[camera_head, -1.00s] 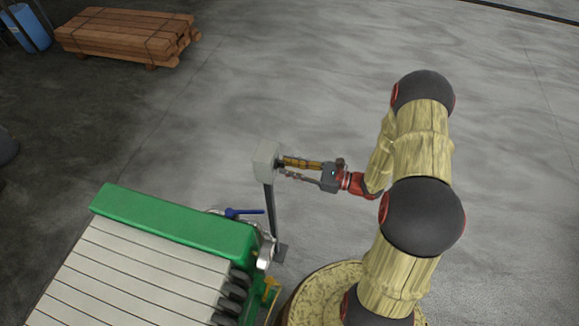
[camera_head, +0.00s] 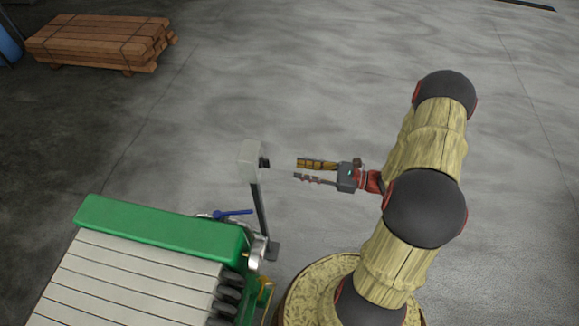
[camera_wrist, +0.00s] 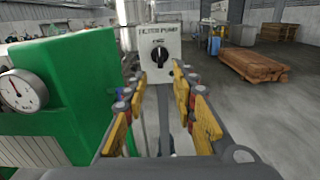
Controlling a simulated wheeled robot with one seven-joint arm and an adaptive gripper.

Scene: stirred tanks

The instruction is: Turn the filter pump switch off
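The filter pump switch box (camera_head: 250,162) is a pale grey box on a dark post, left of my gripper in the head view. Its black knob (camera_head: 265,163) faces my gripper. In the wrist view the box (camera_wrist: 146,36), lettered "FILTER PUMP", is straight ahead, and its round black knob (camera_wrist: 159,55) has a grip bar that looks close to upright. The small marks above the knob are too small to read. My gripper (camera_head: 297,170) is open and empty, with a gap between its fingertips and the knob. Its two fingers also show apart in the wrist view (camera_wrist: 158,80).
A green-ended filter press (camera_head: 160,228) with pale plates stands left of the post, with a blue-handled valve (camera_head: 233,212) beside it. A gauge (camera_wrist: 20,90) shows on the left in the wrist view. Stacked timber (camera_head: 100,40) lies far off. The floor behind the box is clear.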

